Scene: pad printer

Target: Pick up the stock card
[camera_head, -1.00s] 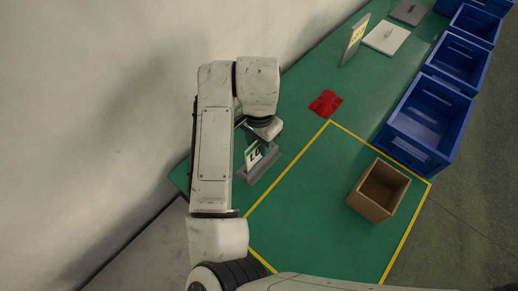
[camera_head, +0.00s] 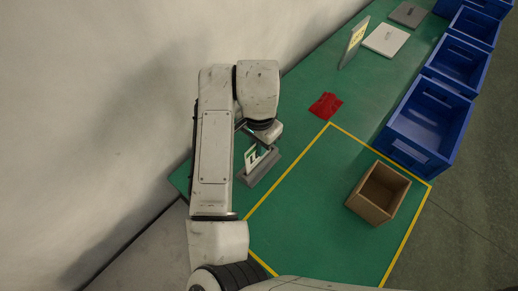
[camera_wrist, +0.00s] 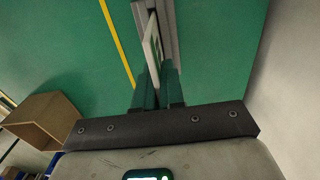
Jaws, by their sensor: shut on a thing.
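The stock card (camera_head: 252,157) is a thin white card with green and dark marks, standing upright at a grey slotted holder (camera_head: 264,168) on the green bench. In the wrist view the card (camera_wrist: 153,45) shows nearly edge-on, beside the grey holder (camera_wrist: 172,30). My gripper (camera_wrist: 158,82) is shut on the card, with one dark finger on each side of it. In the head view my arm and wrist cover most of the gripper. I cannot tell whether the card's lower edge is still in the slot.
A yellow line marks an area with an open brown box (camera_head: 378,191). A red cloth (camera_head: 326,105) lies behind it. Farther back are a standing sign (camera_head: 354,42), a white plate (camera_head: 386,39) and a grey plate (camera_head: 408,14). Blue bins (camera_head: 428,116) line the right edge; a wall is left.

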